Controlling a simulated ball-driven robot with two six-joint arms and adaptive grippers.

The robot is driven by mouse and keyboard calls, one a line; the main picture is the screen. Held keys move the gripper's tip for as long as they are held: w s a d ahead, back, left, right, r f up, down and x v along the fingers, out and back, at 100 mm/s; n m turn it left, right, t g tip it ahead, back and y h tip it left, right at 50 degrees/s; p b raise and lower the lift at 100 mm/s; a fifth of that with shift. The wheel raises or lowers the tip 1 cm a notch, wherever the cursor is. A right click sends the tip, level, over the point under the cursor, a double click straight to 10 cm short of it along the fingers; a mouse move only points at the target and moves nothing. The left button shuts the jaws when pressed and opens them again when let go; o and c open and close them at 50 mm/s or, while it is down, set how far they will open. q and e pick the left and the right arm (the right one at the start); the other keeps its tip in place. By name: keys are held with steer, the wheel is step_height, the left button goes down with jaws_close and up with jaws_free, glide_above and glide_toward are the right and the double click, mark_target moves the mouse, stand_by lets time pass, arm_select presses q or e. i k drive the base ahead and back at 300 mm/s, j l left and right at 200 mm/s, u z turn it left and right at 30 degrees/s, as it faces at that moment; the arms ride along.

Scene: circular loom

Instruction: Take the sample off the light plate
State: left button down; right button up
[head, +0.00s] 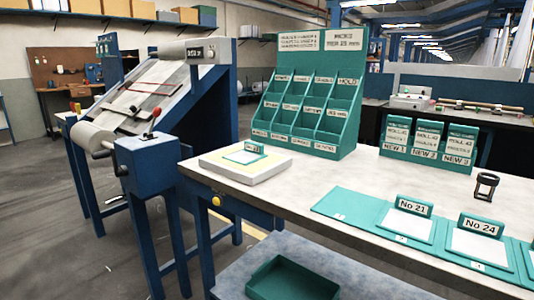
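The light plate (216,166) is a pale, low, square box with a faintly yellow top, at the left end of the table. On it lies a white sample (241,157) in a teal frame. A small teal label block stands at the sample's back edge; its number is too small to read surely. Neither of my grippers shows in the head view, and nothing touches the sample.
A teal pigeonhole rack (318,100) stands behind the plate. Teal mats with samples No 21 (404,222) and No 24 (480,246) lie at the front right. A black loupe (486,186) stands behind them. A teal tray (292,279) sits on the lower shelf.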

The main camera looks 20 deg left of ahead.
mark_target(253, 152)
steer(key=i+l+u, duration=0.1)
steer(key=l+u, duration=0.25)
steer(key=i+l+u, duration=0.1)
steer(key=l+u, duration=0.65)
steer(key=j, duration=0.1)
